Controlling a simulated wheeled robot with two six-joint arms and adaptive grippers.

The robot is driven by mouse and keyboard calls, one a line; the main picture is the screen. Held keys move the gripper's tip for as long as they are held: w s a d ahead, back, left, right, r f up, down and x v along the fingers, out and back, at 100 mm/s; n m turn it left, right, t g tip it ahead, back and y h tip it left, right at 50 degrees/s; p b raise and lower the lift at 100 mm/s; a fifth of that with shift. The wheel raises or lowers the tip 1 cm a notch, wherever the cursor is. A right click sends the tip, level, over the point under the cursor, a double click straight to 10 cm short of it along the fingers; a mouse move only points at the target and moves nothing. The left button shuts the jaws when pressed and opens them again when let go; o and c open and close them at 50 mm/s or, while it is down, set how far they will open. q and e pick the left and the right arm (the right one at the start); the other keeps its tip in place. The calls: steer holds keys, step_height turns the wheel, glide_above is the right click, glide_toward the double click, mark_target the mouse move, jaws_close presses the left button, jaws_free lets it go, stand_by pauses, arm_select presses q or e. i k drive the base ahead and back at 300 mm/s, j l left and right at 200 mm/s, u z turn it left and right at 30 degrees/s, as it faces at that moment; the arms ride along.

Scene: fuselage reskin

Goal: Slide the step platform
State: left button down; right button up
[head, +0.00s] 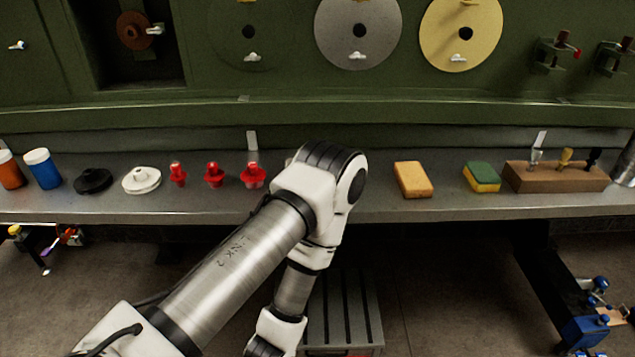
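The step platform (345,308) is a grey slatted step on the floor below the workbench, at the bottom centre of the head view. A bit of red shows at its lower edge. My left arm comes in from the lower left, bends at an elbow in front of the bench and reaches down just left of the platform, covering part of its left side. The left gripper is beyond the bottom edge of the picture, so contact with the platform cannot be seen. My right arm and gripper are not in view.
A blue clamp-like device (590,325) is at lower right. Floor right of the platform (450,300) is clear.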

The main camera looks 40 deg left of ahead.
mark_target(341, 311)
steer(key=u, duration=1)
